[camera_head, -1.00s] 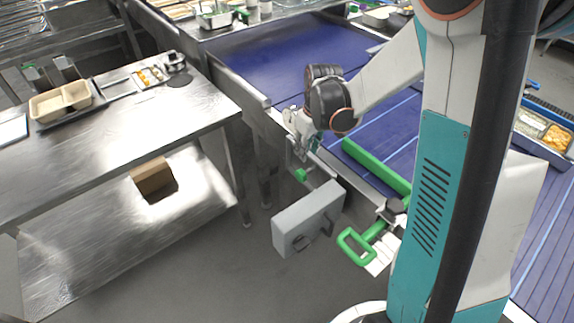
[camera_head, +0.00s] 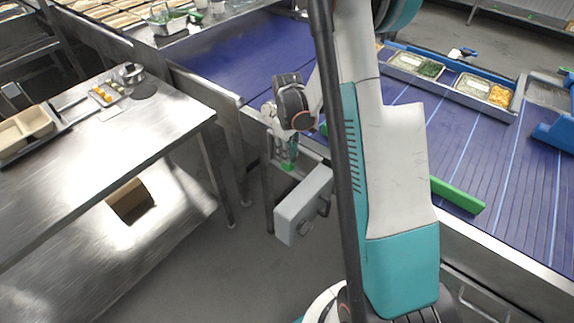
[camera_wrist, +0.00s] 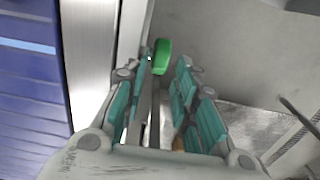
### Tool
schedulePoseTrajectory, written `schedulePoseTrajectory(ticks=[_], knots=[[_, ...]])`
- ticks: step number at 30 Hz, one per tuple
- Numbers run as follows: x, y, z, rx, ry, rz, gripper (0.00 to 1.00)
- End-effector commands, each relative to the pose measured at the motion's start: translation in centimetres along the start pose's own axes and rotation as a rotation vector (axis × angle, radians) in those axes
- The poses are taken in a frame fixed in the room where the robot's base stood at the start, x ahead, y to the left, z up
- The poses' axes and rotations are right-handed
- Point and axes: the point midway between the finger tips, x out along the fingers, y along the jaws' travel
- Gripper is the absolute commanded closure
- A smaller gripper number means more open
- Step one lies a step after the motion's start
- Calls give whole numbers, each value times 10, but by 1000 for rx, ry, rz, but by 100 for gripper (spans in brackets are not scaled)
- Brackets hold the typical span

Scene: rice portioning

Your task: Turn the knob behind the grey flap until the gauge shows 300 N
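My gripper (camera_head: 284,153) is at the near side of the conveyor, pointing down. In the wrist view its teal fingers (camera_wrist: 164,72) stand apart. A small green piece (camera_wrist: 162,57) at the end of a dark bar shows between the fingertips; I cannot tell whether they touch it. It also shows in the head view (camera_head: 287,167) just below the gripper. A grey box-like panel (camera_head: 303,203) hangs at the conveyor side, below and right of the gripper. A dark round part (camera_head: 323,206) shows at its right side, partly hidden by my arm. I can make out no gauge reading.
The blue conveyor (camera_head: 232,66) runs behind the gripper, with food trays (camera_head: 485,90) at the right. A steel table (camera_head: 75,155) stands at the left. A cardboard box (camera_head: 130,201) is on its lower shelf. The floor between is clear.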

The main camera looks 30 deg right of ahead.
Motion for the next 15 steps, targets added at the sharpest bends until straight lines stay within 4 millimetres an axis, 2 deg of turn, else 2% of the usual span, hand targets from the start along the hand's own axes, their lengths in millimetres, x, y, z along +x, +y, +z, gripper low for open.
schedulePoseTrajectory(ticks=[1,6,15], knots=[[13,0,0,0,0,0,73],[38,0,0,0,0,0,73],[53,0,0,0,0,0,73]])
